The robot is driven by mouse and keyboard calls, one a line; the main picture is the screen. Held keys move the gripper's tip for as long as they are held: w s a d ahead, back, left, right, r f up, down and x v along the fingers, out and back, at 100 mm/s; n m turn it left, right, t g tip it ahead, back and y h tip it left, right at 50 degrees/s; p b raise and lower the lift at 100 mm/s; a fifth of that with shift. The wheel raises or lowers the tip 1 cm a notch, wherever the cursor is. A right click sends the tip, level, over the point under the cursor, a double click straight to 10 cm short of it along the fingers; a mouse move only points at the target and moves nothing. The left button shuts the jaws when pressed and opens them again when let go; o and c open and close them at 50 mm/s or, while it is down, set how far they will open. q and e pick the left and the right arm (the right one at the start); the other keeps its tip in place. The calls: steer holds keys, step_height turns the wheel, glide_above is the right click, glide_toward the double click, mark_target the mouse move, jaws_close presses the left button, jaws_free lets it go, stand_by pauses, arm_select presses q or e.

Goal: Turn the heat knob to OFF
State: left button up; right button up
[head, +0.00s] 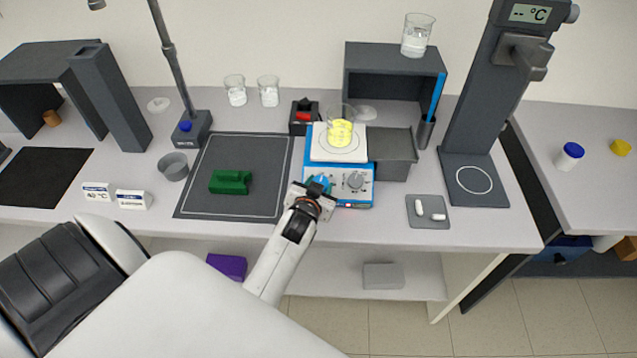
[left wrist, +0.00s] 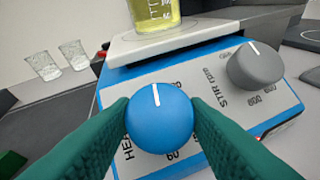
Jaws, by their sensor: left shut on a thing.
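The hotplate stirrer (head: 361,183) is a blue box with a white top plate, and a beaker of yellow liquid (head: 340,131) stands on it. The blue heat knob (left wrist: 160,118) is on its front panel, left of the grey stir knob (left wrist: 256,65). The heat knob's white pointer line points nearly straight up in the left wrist view. My left gripper (head: 318,188) is at the panel, shut on the heat knob, with one green finger on each side. The fingers and knob hide most of the HEAT scale, so I cannot read the setting. My right gripper is not in view.
A green block (head: 230,181) lies on the dark mat left of the stirrer. A grey tray with white stir bars (head: 428,212) lies to the right. A dark shelf (head: 395,60) stands behind, and the tall stand (head: 470,110) is at right.

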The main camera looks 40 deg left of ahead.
arm_select(q)
steer(key=shift+n, duration=0.3)
steer(key=o, duration=1)
